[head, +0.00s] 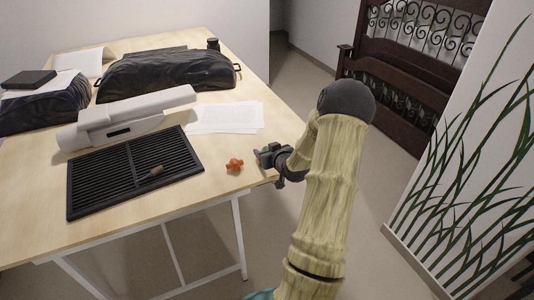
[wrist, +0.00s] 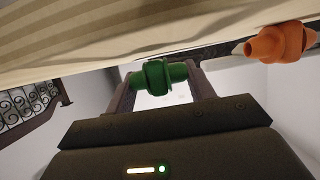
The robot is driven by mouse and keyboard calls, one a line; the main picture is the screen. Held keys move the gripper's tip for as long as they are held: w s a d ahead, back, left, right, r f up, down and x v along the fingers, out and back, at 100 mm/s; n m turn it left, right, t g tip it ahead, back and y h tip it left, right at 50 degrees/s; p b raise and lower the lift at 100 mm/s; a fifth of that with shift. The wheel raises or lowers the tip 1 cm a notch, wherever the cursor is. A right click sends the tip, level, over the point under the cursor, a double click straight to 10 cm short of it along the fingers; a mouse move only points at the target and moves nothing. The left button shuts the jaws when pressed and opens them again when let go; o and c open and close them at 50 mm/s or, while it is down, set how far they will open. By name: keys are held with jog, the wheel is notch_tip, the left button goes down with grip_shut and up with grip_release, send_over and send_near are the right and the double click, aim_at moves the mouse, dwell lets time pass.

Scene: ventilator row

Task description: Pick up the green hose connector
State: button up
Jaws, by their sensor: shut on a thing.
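The green hose connector (wrist: 157,75) sits between the two fingers of my gripper (wrist: 160,82) in the wrist view. It has a thick ribbed middle and a narrower stub on each side. The fingers are shut on it. I cannot tell whether the connector touches the tabletop.
An orange connector (head: 235,165) lies on the table (head: 215,187) just left of my gripper; it also shows in the wrist view (wrist: 278,42). A black slatted tray (head: 90,185) holds a small brown piece (head: 157,170). Papers (head: 225,117), a pale device (head: 150,108) and a black bag (head: 165,73) lie farther back.

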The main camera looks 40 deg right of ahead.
notch_tip(320, 180, up, 9)
jog(key=shift+r+p, duration=0.1)
jog(key=shift+p, duration=0.4)
dwell(0.6)
